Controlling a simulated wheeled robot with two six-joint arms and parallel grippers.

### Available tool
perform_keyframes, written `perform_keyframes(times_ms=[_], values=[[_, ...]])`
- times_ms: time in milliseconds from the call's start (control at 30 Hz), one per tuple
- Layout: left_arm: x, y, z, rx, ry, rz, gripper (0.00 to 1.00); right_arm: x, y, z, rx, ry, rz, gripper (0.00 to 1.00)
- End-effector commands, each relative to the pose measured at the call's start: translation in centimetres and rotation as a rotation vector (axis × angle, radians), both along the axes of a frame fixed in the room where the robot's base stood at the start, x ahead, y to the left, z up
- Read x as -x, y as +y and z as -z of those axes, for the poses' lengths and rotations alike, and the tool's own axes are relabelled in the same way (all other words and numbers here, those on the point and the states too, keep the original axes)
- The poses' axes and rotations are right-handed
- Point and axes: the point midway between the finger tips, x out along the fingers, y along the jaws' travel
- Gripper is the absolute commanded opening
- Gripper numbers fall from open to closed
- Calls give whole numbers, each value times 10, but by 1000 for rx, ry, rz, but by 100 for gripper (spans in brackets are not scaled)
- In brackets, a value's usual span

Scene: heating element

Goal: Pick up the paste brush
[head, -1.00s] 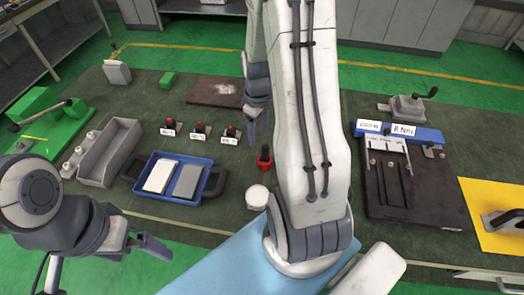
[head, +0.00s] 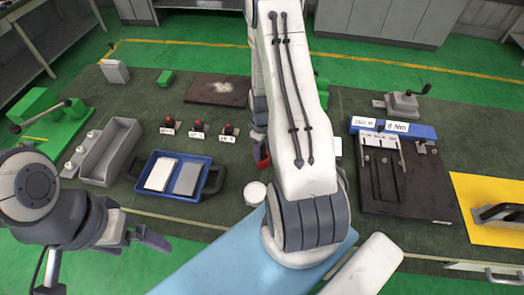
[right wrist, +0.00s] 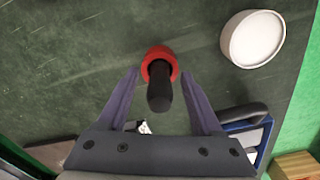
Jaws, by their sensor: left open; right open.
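What looks like the paste brush is a black handle (right wrist: 160,97) standing in a red round holder (right wrist: 148,56) in the right wrist view. The red holder (head: 262,160) shows in the head view, partly hidden by my right arm. My right gripper (right wrist: 160,76) is open, with its fingers on either side of the handle and a gap on both sides. In the head view the right arm hides most of this gripper. My left gripper (head: 152,240) is open and empty at the lower left, off the table's front edge.
A white round jar (right wrist: 253,38) stands close to the holder. A blue tray (head: 210,190) with two plates lies left of it. Several labelled red-topped parts (head: 198,130) stand behind the tray. A dark fixture plate (head: 430,205) lies to the right.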

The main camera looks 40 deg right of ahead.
Motion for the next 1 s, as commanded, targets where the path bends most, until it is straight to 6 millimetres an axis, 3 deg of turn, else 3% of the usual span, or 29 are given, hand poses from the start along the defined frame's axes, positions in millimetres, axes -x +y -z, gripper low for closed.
perform_keyframes(times_ms=[333, 367, 500, 533, 1000], values=[[0, 0, -2, 0, 0, 1, 100, 0, 0, 8, 0, 0, 1, 67], [0, 0, -2, 0, 0, 1, 100, 0, 0, 8, 0, 0, 0, 60], [0, 0, -2, 0, 0, 1, 100, 0, 0, 8, 0, 0, 0, 6], [0, 0, -2, 0, 0, 1, 100, 0, 0, 8, 0, 0, 0, 0], [0, 0, 2, 0, 0, 0, 100, -1, 0, 1, 1, -3, 1, 0]])
